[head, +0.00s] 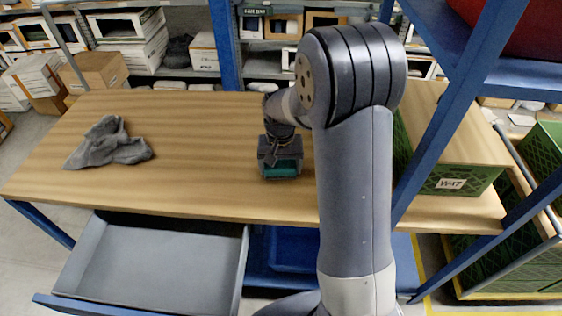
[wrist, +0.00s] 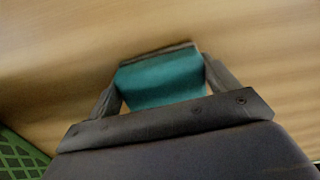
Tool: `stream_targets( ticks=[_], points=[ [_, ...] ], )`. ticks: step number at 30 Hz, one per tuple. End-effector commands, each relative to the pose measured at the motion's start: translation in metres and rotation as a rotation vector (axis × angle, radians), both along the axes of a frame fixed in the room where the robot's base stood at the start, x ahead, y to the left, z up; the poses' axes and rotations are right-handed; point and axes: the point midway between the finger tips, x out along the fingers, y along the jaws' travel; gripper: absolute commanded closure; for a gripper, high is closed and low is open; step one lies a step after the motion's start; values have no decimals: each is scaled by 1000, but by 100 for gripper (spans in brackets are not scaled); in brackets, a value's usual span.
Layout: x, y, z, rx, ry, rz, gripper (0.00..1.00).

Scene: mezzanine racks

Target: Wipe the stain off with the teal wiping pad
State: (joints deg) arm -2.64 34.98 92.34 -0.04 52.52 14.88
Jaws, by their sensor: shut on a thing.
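My gripper (head: 281,153) is over the wooden workbench, right of its middle in the head view. It is shut on the teal wiping pad (head: 281,169), which shows as a teal patch low between the jaws. In the wrist view the teal pad (wrist: 160,82) sits between the two dark fingers, with a dark strip along its far edge. The pad is at or close to the table top (head: 205,130); I cannot tell whether it touches. I see no stain on the visible wood; my arm hides part of the table.
A crumpled grey cloth (head: 108,145) lies on the table's left. Green crates (head: 455,180) stand at the right, by a blue rack post (head: 450,105). An open grey drawer (head: 150,262) juts out from the table's front. The wood between cloth and gripper is clear.

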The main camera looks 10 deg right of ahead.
Motion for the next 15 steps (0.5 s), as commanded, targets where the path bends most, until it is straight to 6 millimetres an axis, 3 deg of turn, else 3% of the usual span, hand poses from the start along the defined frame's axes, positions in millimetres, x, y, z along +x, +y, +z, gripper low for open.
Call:
stream_targets(
  ticks=[15],
  points=[
    [6, 19, 0, 0, 5, 0, 37]
  ],
)
